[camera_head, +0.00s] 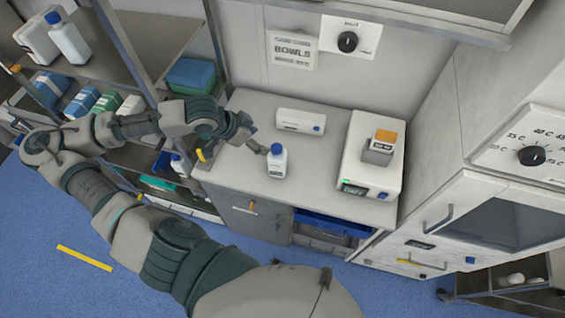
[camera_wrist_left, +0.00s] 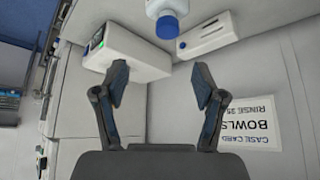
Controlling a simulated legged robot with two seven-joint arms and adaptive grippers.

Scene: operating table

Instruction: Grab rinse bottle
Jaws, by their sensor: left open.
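The rinse bottle (camera_head: 277,165) is white with a blue cap. It stands upright on the grey counter in the head view. My left gripper (camera_head: 259,149) is just left of the bottle's upper part in the head view, close to it; contact cannot be told. In the left wrist view my left gripper (camera_wrist_left: 160,82) has its two fingers spread with nothing between them. The bottle (camera_wrist_left: 160,8) is beyond the fingertips at the top edge there, its blue cap facing the camera and its body partly cut off. My right gripper is not in view.
A white device with an orange-topped block (camera_head: 379,147) stands right of the bottle. A small white box (camera_head: 301,121) lies behind it. Shelving (camera_head: 130,40) with bottles and boxes stands at the left. A cabinet (camera_head: 460,220) is at the right. The counter's front is clear.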

